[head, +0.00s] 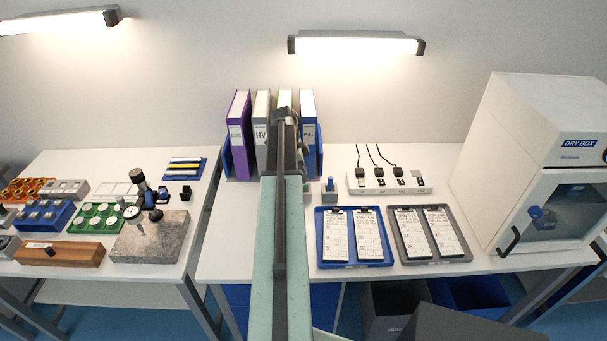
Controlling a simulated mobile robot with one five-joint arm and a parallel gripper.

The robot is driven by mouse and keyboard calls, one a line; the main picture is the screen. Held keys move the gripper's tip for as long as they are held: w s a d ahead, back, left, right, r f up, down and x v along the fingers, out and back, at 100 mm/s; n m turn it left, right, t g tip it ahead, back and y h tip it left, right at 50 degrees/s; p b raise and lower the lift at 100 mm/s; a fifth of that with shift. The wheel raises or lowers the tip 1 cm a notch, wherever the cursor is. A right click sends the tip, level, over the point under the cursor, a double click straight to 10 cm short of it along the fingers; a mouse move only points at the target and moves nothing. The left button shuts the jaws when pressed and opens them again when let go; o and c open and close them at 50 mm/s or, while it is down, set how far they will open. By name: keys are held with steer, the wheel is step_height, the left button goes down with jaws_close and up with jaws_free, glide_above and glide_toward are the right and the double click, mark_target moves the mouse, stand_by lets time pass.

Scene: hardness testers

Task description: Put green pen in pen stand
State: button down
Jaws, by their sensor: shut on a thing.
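My arm reaches up the middle of the picture, over the right-hand table. My gripper (284,118) is at its far end, in front of the row of binders. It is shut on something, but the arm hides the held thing. I cannot make out a green pen anywhere. I cannot clearly identify a pen stand either; my arm covers part of the table. A small grey block with a blue top (329,186) stands just right of my arm.
Binders (240,133) stand at the back. A power strip (390,182), a blue tray (357,264) and a grey tray (433,260) with clipboards lie to the right, beside a white dry box (530,120). The left table (75,165) is crowded; a gap separates the tables.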

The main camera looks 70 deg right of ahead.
steer(key=shift+f+b, duration=1.75)
steer(key=shift+f, duration=0.1)
steer(key=c, duration=1.2)
jaws_free()
steer(key=shift+c, duration=0.2)
steer(key=shift+r, duration=0.1)
steer(key=p+v, duration=0.7)
steer(key=shift+r+p, duration=0.3)
steer(key=shift+r, duration=0.05)
steer(key=shift+w+a, duration=0.1)
